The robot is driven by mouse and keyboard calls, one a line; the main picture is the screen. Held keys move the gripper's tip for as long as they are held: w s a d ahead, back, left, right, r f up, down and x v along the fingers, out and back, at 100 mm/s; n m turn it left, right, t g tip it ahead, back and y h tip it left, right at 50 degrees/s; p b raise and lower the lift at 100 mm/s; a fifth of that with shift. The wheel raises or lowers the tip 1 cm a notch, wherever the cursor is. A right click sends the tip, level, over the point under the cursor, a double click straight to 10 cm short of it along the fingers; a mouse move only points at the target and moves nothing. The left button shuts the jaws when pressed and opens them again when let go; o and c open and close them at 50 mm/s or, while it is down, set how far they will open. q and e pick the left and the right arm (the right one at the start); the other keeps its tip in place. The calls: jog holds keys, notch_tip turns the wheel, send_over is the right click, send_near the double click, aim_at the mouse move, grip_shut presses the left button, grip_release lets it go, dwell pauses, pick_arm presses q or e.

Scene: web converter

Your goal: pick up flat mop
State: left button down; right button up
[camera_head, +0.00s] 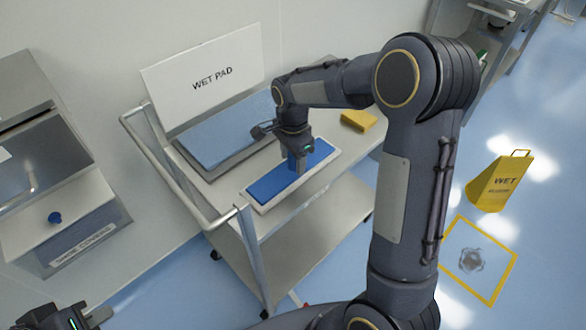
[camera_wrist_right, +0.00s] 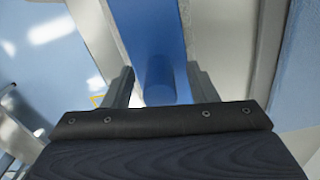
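The flat mop (camera_head: 266,186) has a blue flat pad in a white frame and a short blue upright handle. It lies on the top shelf of a metal cart. My right gripper (camera_head: 300,167) is directly above it, pointing down, with the handle between its fingers. In the right wrist view, the blue handle (camera_wrist_right: 160,80) stands between the two fingers of my right gripper (camera_wrist_right: 162,88), with a gap on each side. The fingers are open. My left gripper (camera_head: 95,319) shows only partly at the bottom left corner, and its opening is unclear.
The cart (camera_head: 270,228) has a rail at its left. On it are a blue-grey pad tray (camera_head: 225,130) before a "WET PAD" sign (camera_head: 205,80), and a yellow block (camera_head: 358,120). A yellow wet-floor sign (camera_head: 499,182) stands right, near a yellow floor square with a stain (camera_head: 471,261).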

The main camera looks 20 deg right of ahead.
grip_shut()
jog(key=shift+r, duration=5.05)
